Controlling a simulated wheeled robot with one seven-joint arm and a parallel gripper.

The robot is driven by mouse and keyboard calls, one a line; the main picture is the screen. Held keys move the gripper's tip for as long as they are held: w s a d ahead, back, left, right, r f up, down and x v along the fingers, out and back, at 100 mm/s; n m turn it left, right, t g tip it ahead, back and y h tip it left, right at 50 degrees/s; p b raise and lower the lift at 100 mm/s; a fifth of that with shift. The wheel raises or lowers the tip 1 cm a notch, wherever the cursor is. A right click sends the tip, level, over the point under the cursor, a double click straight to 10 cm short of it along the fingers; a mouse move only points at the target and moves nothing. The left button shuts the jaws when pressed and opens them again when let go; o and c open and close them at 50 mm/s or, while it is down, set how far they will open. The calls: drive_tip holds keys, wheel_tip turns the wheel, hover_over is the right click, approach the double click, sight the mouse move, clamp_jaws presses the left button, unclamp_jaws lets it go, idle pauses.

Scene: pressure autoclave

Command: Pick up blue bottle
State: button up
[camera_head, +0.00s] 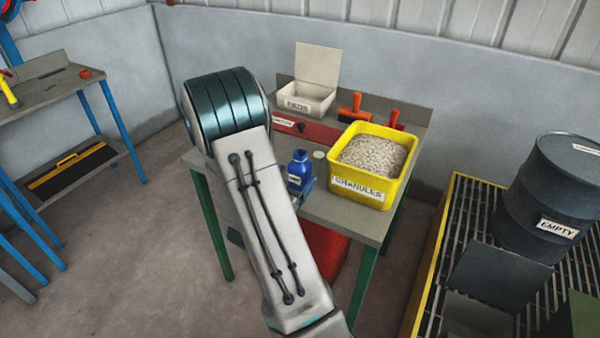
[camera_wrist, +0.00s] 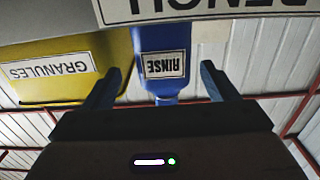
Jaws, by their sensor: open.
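The blue bottle (camera_head: 299,172) stands upright on the grey bench, just left of the yellow granules bin. In the wrist view, which is upside down, the blue bottle (camera_wrist: 163,40) carries a label reading "RINSE". My gripper (camera_wrist: 160,82) is open, with one finger on each side of the bottle in that view. Gaps show between both fingers and the bottle, and I cannot tell how deep the fingers reach. In the head view my arm hides most of my gripper.
The yellow granules bin (camera_head: 372,191) is close beside the bottle and also shows in the wrist view (camera_wrist: 62,88). A white open box (camera_head: 306,101) and red-orange tools (camera_head: 354,106) lie behind. A dark drum (camera_head: 545,205) stands right. Floor at left is clear.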

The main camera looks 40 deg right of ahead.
sight(303, 165)
drive_tip(key=shift+w+p+x, duration=0.2)
drive_tip(key=shift+p+x, duration=0.25)
drive_tip(key=shift+x, duration=2.55)
drive_tip(key=shift+a, duration=0.1)
drive_tip(key=c, duration=1.1)
